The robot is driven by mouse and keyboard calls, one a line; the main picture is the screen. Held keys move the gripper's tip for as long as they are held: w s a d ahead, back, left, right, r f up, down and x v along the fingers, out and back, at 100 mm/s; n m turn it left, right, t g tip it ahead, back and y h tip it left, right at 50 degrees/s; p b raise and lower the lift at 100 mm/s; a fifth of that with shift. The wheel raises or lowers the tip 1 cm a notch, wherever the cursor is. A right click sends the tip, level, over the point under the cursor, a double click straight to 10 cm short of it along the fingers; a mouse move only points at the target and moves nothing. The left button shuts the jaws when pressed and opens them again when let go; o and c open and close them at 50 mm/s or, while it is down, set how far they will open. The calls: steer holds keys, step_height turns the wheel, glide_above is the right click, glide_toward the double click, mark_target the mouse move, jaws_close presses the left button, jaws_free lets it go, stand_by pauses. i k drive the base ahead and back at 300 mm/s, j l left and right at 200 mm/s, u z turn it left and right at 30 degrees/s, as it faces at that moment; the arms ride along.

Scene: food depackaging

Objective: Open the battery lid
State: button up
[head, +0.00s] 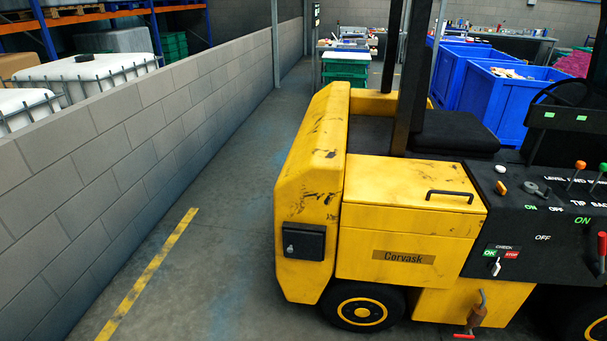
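A yellow forklift-type vehicle (405,225) marked "Corvask" stands in the middle and right of the head view. Its side has a yellow box with a flat top panel (405,182), which appears to be the battery lid. The lid lies flat and looks closed. A black bar handle (449,194) is fixed on top near its right end. My gripper is not in view.
A black control panel (560,220) with levers and switches adjoins the lid on the right. A black seat (447,135) and post stand behind it. A grey block wall (130,150) runs along the left. The floor (215,255) between wall and vehicle is clear. Blue crates (490,100) stand behind.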

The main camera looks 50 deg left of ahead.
mark_target(443, 186)
steer(key=u, duration=1.2)
steer(key=i+j, duration=0.15)
steer(key=i, duration=0.4)
steer(key=i+j+u, duration=0.1)
steer(key=i, duration=0.5)
